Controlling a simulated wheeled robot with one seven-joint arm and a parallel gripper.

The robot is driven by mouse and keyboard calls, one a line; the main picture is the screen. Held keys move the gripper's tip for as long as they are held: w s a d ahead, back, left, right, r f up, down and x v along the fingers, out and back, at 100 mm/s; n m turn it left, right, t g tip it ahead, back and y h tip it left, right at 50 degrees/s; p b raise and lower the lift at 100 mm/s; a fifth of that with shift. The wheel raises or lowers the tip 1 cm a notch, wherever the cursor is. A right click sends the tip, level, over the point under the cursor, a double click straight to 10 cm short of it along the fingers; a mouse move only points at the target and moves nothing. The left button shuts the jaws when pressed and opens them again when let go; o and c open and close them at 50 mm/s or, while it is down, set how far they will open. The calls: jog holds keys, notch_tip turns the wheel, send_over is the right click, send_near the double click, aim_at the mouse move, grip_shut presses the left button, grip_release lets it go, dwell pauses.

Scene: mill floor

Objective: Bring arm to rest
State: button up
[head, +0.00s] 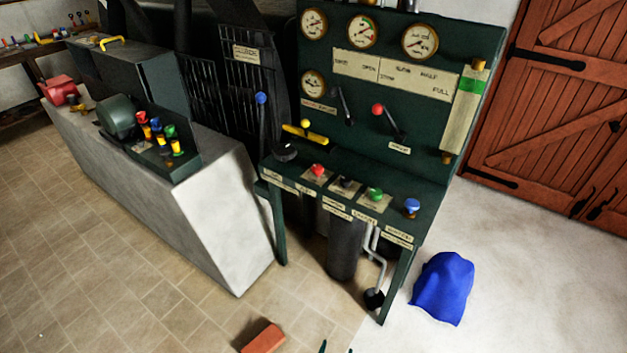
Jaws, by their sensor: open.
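Only the tips of my gripper (336,349) seem to show, as two small slivers at the bottom edge of the head view, right of the brick. They stand apart with nothing visible between them; the rest of my gripper and arm is below the frame. The tips appear below the green control stand (345,180) in the picture and apart from it. The stand carries gauges, levers and a row of coloured knobs.
A red brick (262,337) lies on the tiled floor. A blue cloth-like heap (443,288) lies on the pale floor right of the stand. A concrete block (215,215) bears a green machine (116,116). A wooden door (560,110) stands at the right. Tiled floor at lower left is clear.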

jog(key=s+a+r+n+t+y, duration=0.1)
jog(key=s+a+r, duration=0.1)
jog(key=s+r, duration=0.45)
jog(key=s+a+r+n+t+y, duration=0.1)
jog(key=s+a+r+n+t, duration=0.15)
jog(key=s, duration=0.65)
jog(key=s+a+r+t, duration=0.1)
jog(key=s+r, duration=0.3)
jog(key=r, duration=0.3)
jog(key=s+a+r, duration=0.1)
jog(key=s+r, duration=0.3)
jog(key=r, duration=0.3)
jog(key=shift+s+a+r+t, duration=0.15)
jog(key=shift+s+r+t, duration=0.1)
jog(key=shift+s+t, duration=0.1)
